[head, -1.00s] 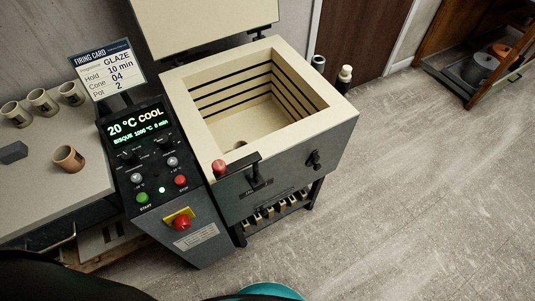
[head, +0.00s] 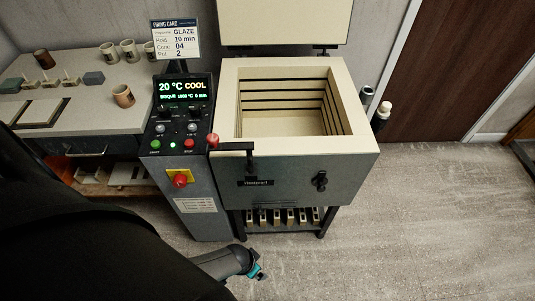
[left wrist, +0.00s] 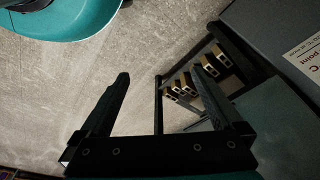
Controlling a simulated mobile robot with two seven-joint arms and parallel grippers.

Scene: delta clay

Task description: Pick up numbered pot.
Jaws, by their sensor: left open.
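Several pots stand on the worktop at the left of the head view. A light brown pot (head: 123,96) stands alone near the front edge. Grey-tan pots (head: 129,51) and (head: 109,53) stand at the back, with another beside the card. A dark brown pot (head: 44,59) is further left. Their numbers are too small to read. The firing card (head: 176,40) reads Pot 2. My left gripper (left wrist: 162,76) is open and empty in the left wrist view, over the floor by the kiln's stand, well away from the pots. My right gripper is not in view.
The open, empty kiln (head: 361,137) stands right of its control panel (head: 182,115), which shows 20 °C COOL. Several kiln props (left wrist: 188,84) sit under the kiln. Floor at right is clear.

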